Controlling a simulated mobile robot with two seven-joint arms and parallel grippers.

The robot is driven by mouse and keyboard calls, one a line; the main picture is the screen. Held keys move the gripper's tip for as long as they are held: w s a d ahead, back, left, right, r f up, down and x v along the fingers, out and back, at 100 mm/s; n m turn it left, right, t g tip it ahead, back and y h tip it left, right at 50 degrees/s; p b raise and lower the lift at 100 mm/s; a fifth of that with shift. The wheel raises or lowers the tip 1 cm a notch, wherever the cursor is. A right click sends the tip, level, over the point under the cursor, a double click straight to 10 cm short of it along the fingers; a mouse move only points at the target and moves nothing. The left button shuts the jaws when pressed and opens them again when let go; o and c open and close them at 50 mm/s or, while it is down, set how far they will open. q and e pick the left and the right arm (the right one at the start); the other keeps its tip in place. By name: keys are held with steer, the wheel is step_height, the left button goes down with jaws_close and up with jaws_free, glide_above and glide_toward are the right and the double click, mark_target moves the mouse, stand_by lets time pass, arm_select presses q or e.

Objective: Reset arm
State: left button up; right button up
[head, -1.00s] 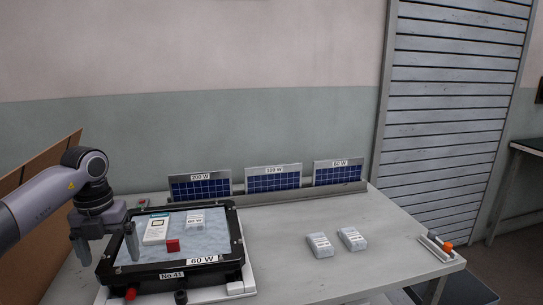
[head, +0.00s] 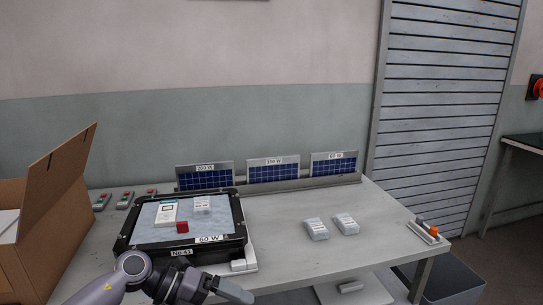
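My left arm comes in low at the bottom left, and its gripper (head: 235,291) is in front of the table's front edge, below the floodlight housing. The gripper is seen side-on, so I cannot tell whether its fingers are apart. The black-framed housing (head: 243,237) lies on the table with labels "60 W" and "No.41". Inside it are a white device (head: 167,211), a small red block (head: 182,227) and a clear labelled pack (head: 202,204). My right gripper is not in view.
Three solar panels (head: 273,172) stand in a rail at the table's back. Two clear packs (head: 316,229) lie on the table (head: 280,250) at centre right. An open cardboard box (head: 45,225) is at the left. An orange-tipped tool (head: 433,230) lies near the right corner.

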arm_select(q)
steer(key=s+d+r+n+t+h, duration=0.2)
steer(key=s+d+n+t+h, duration=0.15)
steer(key=d+n+h, duration=0.2)
steer(key=s+a+f+n+t+y, duration=0.3)
steer(key=s+a+f+n+y, duration=0.4)
steer(key=f+n, duration=0.3)
steer(key=s+a+f+n+t+y+p, duration=0.1)
steer(key=s+a+f+n+t+y, duration=0.3)
steer(key=n, duration=1.3)
steer(key=s+a+f+y, duration=0.4)
steer(key=s+a+f, duration=0.1)
steer(key=a, duration=0.1)
steer(key=shift+a+f, duration=0.2)
steer(key=shift+f, duration=0.15)
steer(key=shift+n, duration=0.25)
